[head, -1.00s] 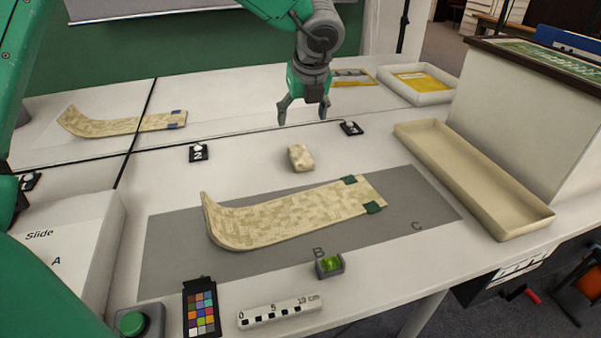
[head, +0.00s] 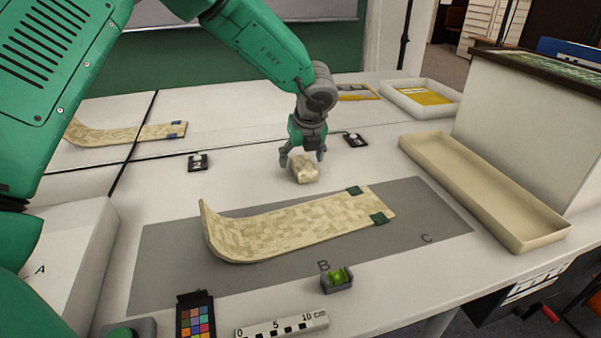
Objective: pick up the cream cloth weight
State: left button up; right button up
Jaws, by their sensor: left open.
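The cream cloth weight (head: 305,172) is a small, mottled block lying on the white table, behind the grey mat. My left gripper (head: 303,158) is directly over it, pointing down. Its fingers are apart, one on the left of the weight and one toward its right. The fingers partly cover the weight's top and back. I cannot tell whether they touch it. My right gripper does not show.
A curved patterned strip (head: 290,225) with green end tabs lies on the grey mat (head: 180,275) in front. A long cream tray (head: 480,190) stands right. A green level (head: 337,279), scale bar (head: 282,325) and colour card (head: 195,318) sit near the front edge.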

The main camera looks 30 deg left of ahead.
aim_at(301, 163)
pick_arm(q)
jog(key=f, duration=0.2)
jog(key=shift+w+d+f+b, duration=0.3)
jog(key=shift+w, duration=0.1)
jog(key=shift+a, duration=0.15)
jog(key=shift+a+f, duration=0.2)
jog(key=shift+a, duration=0.3)
jog(key=shift+d+r, duration=0.1)
jog(key=shift+d, duration=0.3)
grip_shut()
jog(key=shift+d+r, duration=0.1)
jog(key=shift+r, duration=0.05)
